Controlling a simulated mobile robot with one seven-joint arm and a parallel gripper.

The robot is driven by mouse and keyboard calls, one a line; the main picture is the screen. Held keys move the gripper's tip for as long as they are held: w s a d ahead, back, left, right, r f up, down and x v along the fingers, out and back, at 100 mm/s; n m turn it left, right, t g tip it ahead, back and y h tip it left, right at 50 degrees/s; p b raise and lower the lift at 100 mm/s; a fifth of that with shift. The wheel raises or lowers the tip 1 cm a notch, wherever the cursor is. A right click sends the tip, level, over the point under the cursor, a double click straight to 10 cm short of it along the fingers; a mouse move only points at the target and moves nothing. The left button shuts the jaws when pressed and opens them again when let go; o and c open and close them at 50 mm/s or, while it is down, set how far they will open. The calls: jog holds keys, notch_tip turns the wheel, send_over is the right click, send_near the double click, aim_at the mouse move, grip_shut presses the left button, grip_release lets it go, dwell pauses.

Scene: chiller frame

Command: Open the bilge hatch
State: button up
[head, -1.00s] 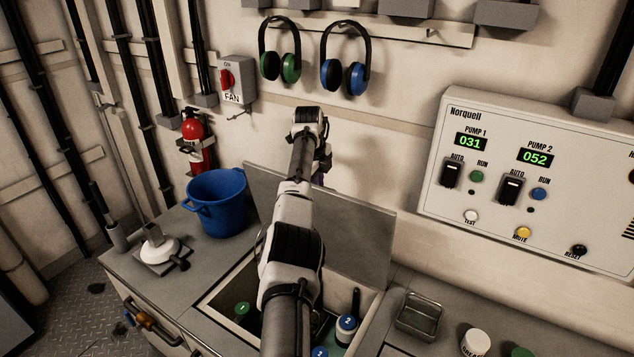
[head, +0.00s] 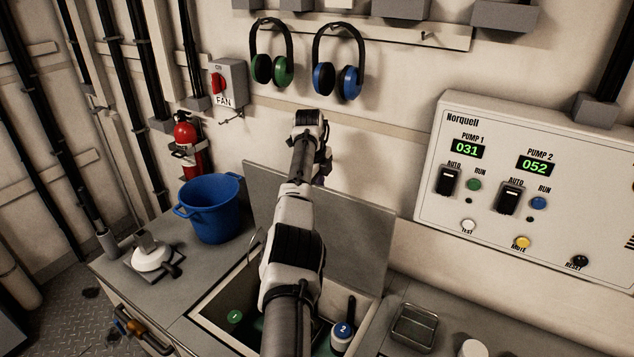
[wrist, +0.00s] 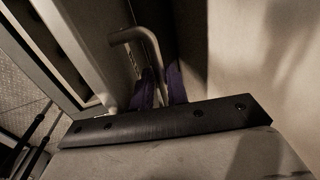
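The bilge hatch lid (head: 352,230) is a grey panel standing raised at the back of its opening, close to the wall. The opening's pale rim (head: 205,312) surrounds a dark recess holding a green-capped item (head: 235,317) and a blue-capped container (head: 343,331). My arm crosses in front of the lid and hides its middle. In the wrist view, a bent metal handle (wrist: 128,36) passes down between the purple fingers of my gripper (wrist: 161,85). The fingers are apart around it. Whether they press on it is not clear.
A blue bucket (head: 212,212) stands left of the lid, with a white-based device (head: 150,256) nearby. A fire extinguisher (head: 188,150) and fan switch (head: 228,82) are behind. A pump panel (head: 545,190) hangs at right above a metal tray (head: 414,324).

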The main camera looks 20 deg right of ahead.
jog(key=o, duration=0.3)
jog(key=shift+w+d+f, duration=0.1)
jog(key=shift+d+f, duration=0.05)
jog(key=shift+f, duration=0.25)
jog(key=shift+a+r, duration=0.2)
jog(key=shift+r, duration=0.3)
jog(key=r+b, duration=0.1)
jog(key=r, duration=0.3)
jog(key=s+a+r+b, duration=0.1)
jog(key=r, duration=0.3)
jog(key=a+r+b, duration=0.1)
jog(key=r, duration=0.4)
jog(key=shift+s+r, duration=0.1)
jog(key=shift+s, duration=0.25)
jog(key=shift+w, duration=0.1)
